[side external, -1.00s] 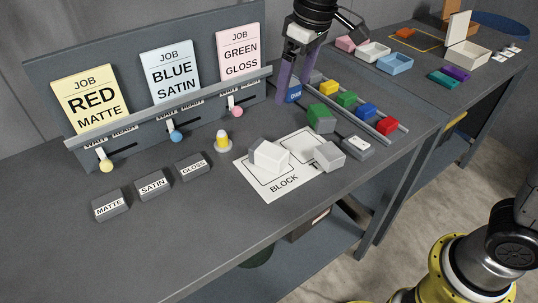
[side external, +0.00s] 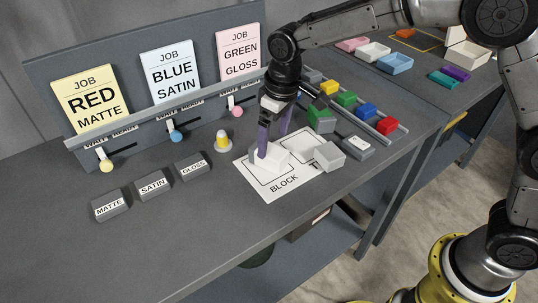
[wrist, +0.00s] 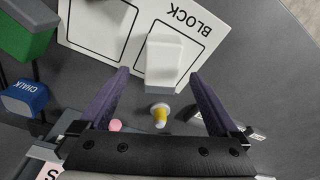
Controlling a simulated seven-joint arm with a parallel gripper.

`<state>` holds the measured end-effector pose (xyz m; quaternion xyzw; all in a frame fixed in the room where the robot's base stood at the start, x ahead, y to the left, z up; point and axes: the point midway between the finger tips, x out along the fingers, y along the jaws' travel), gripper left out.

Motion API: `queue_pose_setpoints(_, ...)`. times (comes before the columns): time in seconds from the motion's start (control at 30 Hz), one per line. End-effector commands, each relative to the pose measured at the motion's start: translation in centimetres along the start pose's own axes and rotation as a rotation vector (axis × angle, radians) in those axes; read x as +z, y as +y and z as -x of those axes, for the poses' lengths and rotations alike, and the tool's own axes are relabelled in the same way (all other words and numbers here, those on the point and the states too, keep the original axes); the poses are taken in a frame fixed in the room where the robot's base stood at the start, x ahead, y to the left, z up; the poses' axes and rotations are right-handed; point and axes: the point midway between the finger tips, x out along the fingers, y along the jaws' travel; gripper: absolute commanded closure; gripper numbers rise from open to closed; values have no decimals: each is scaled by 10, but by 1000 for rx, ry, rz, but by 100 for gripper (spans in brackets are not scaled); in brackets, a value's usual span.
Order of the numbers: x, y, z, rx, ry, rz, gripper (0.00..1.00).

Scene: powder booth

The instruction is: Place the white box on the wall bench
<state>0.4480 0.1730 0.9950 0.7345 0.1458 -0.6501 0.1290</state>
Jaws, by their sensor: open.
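The white box (side external: 272,162) is a pale block on the left outlined area of the white sheet marked BLOCK (side external: 285,187), on the near grey bench (side external: 225,230). In the wrist view the box (wrist: 165,62) lies just beyond and between my two purple fingers. My gripper (side external: 273,147) points down over the box, with one finger in front of it and the other behind. The fingers (wrist: 160,76) stand apart, with visible gaps on both sides of the box. I cannot tell whether either finger touches it.
A grey block (side external: 328,156) and a green block (side external: 321,120) stand right of my gripper. A yellow-topped peg (side external: 222,141) stands to its left. A rack of coloured blocks (side external: 365,110) lies behind. A second bench at back right holds coloured trays.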

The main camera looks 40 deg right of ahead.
Motion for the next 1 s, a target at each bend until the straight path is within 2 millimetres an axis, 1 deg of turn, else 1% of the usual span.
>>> queue_pose_setpoints(0.03, -1, -1, -9, 0, -5, 1, 3)
queue_pose_setpoints(0.1, -3, -3, -20, 0, -5, 1, 3)
queue_pose_setpoints(0.2, -4, -3, -32, 0, -3, 0, 3)
queue_pose_setpoints(0.3, -4, -2, -38, 0, -2, 0, 3)
queue_pose_setpoints(1.0, -3, -2, -44, 0, -1, 0, 3)
